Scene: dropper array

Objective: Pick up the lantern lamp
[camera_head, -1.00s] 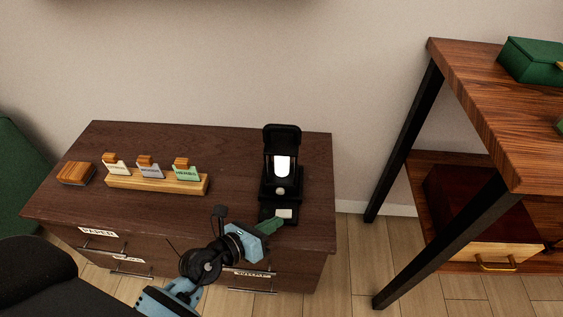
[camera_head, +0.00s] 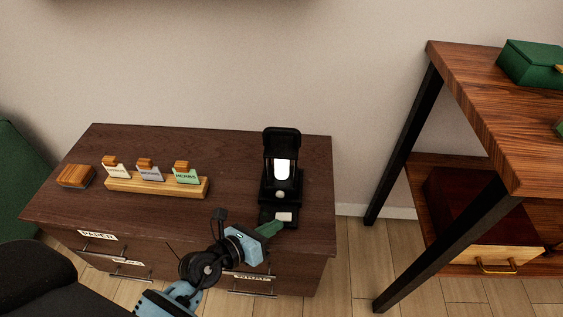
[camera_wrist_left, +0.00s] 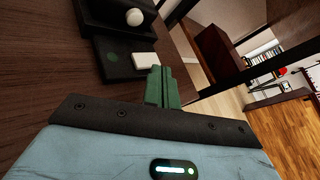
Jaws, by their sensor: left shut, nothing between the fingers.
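The lantern lamp (camera_head: 282,169) is a black upright frame with a glowing white cylinder, standing at the right end of the dark wooden cabinet. A black base with a round white knob (camera_head: 280,195) and a pale block (camera_head: 284,216) lies in front of it. My left gripper (camera_head: 271,228) has green fingers that are shut and empty, just in front of the pale block. In the left wrist view the closed fingers (camera_wrist_left: 160,87) point toward the pale block (camera_wrist_left: 145,61) and the white knob (camera_wrist_left: 134,17). The lamp's upper part is outside that view. My right gripper is not in view.
A wooden rack (camera_head: 155,185) with several labelled tabs and a small wooden block (camera_head: 76,176) stand on the cabinet (camera_head: 228,150). A shelf with black legs (camera_head: 405,140) stands to the right, holding a green box (camera_head: 532,62). Floor shows between cabinet and shelf.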

